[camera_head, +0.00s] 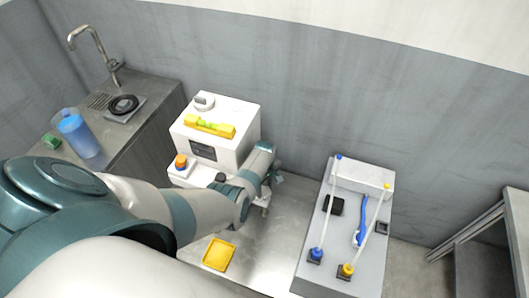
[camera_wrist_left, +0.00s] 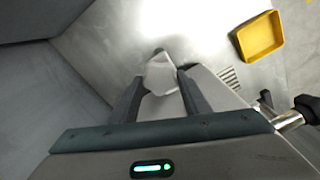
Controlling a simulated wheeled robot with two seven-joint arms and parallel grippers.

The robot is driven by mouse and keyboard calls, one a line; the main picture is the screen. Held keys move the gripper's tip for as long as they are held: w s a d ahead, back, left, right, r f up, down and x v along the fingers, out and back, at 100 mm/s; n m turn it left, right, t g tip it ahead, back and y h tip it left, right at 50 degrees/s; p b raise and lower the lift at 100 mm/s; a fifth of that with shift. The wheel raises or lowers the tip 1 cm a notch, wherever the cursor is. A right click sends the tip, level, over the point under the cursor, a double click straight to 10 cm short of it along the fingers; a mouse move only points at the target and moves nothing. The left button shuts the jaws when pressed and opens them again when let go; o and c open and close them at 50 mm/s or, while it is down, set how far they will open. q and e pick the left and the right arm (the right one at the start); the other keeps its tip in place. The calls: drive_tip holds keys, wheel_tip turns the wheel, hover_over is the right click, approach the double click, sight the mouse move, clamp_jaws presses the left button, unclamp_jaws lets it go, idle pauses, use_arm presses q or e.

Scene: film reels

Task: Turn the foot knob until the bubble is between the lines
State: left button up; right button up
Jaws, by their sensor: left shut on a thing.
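A white machine (camera_head: 232,108) stands on the metal bench, with a yellow spirit level (camera_head: 209,126) on top. The level has a green vial; its bubble and lines are too small to read. My left gripper is down by the machine's right side, mostly hidden behind my own arm in the head view. In the left wrist view the left gripper (camera_wrist_left: 160,80) is shut on a pale grey foot knob (camera_wrist_left: 161,73), one dark finger on each side. My right gripper is not in view.
A yellow tray (camera_head: 219,254) lies on the bench in front; it also shows in the left wrist view (camera_wrist_left: 260,37). A sink counter with a blue jug (camera_head: 80,135) is at the left.

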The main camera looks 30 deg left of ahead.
sight(265, 190)
use_arm(q)
drive_tip(key=shift+d+m, duration=0.1)
drive_tip(key=shift+m, duration=1)
drive_tip(key=o, duration=1.1)
drive_tip(key=shift+f, duration=0.1)
drive_tip(key=shift+c, duration=0.2)
drive_tip(key=shift+r+p, duration=0.6)
drive_tip(key=shift+r, duration=0.35)
wheel_tip(265, 190, up, 16)
drive_tip(key=p, duration=0.1)
drive_tip(key=shift+f, duration=0.2)
